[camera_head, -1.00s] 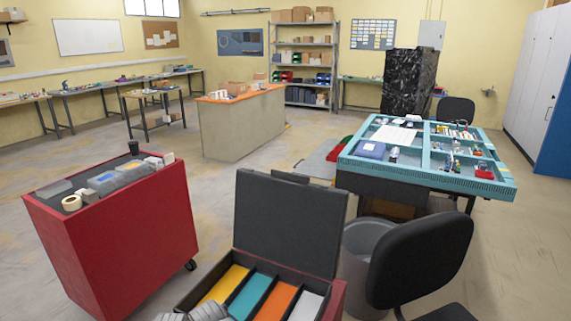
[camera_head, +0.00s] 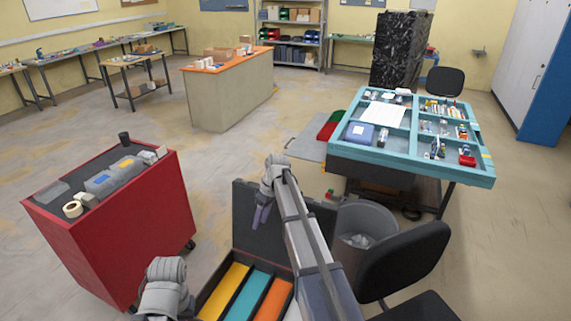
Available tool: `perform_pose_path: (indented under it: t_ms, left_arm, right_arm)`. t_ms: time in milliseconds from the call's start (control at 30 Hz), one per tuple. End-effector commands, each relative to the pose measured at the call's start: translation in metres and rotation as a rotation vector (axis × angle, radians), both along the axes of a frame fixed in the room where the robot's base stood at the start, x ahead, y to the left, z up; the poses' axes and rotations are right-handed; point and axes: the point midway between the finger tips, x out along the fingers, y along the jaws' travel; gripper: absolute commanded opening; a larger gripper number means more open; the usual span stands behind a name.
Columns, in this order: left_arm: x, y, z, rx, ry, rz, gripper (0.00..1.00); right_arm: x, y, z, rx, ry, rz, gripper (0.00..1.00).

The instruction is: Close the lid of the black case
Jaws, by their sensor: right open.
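The black case (camera_head: 210,300) is at the bottom centre of the head view, partly cut off by the lower edge. Its lid (camera_head: 245,236) stands open and upright at the case's far side. Yellow, teal and orange compartments show inside, with part of a white one. My right arm reaches across the lid and hides its middle and part of the case. My right gripper (camera_head: 262,212) is open and points down in front of the lid's upper left; whether it touches the lid I cannot tell. Of my left arm only grey links show at the bottom left; its gripper is not visible.
A red cabinet (camera_head: 130,225) with small items on top stands to the left. A grey bin (camera_head: 365,222) and a black chair (camera_head: 405,262) are close on the right. A teal workbench (camera_head: 400,158) stands beyond them. The floor behind the lid is open.

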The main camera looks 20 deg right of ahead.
Motion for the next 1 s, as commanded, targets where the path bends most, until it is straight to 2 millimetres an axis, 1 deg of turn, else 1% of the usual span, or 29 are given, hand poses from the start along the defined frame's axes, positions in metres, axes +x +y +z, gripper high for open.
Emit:
perform_pose_path:
  t_ms: [33, 100, 167, 200, 300, 400, 500, 600, 833, 1000]
  left_arm:
    - [0.000, 0.000, 0.035, 0.000, 0.000, 0.002, 0.00]
    - [0.000, 0.000, 0.053, -0.001, 0.001, 0.003, 0.00]
    - [0.000, 0.000, 0.067, -0.001, 0.001, 0.005, 0.00]
    - [0.000, 0.000, 0.074, 0.000, 0.001, 0.006, 0.00]
    - [0.000, 0.000, 0.089, 0.000, 0.000, 0.008, 0.00]
    - [0.000, 0.000, 0.096, -0.001, 0.001, 0.009, 0.00]
    - [0.000, 0.000, 0.100, -0.001, 0.001, 0.009, 0.00]
    - [0.000, 0.000, 0.100, -0.001, 0.000, 0.010, 0.00]
    - [0.000, 0.000, 0.094, 0.000, 0.000, 0.008, 0.00]
    - [0.000, 0.000, 0.081, -0.001, 0.001, 0.001, 0.00]
  right_arm:
    - [0.024, -0.031, 0.036, 0.022, -0.022, 0.004, 0.47]
    - [0.040, -0.063, 0.057, 0.050, -0.055, 0.022, 0.47]
    - [0.051, -0.088, 0.073, 0.069, -0.082, 0.037, 0.47]
    - [0.057, -0.103, 0.081, 0.079, -0.099, 0.045, 0.47]
    - [0.067, -0.133, 0.098, 0.099, -0.133, 0.061, 0.47]
    - [0.073, -0.152, 0.108, 0.111, -0.158, 0.072, 0.47]
    - [0.074, -0.163, 0.112, 0.115, -0.170, 0.078, 0.47]
    - [0.075, -0.166, 0.112, 0.118, -0.176, 0.081, 0.47]
    - [0.075, -0.164, 0.106, 0.117, -0.175, 0.082, 0.47]
    - [0.077, -0.159, 0.093, 0.117, -0.175, 0.082, 0.47]
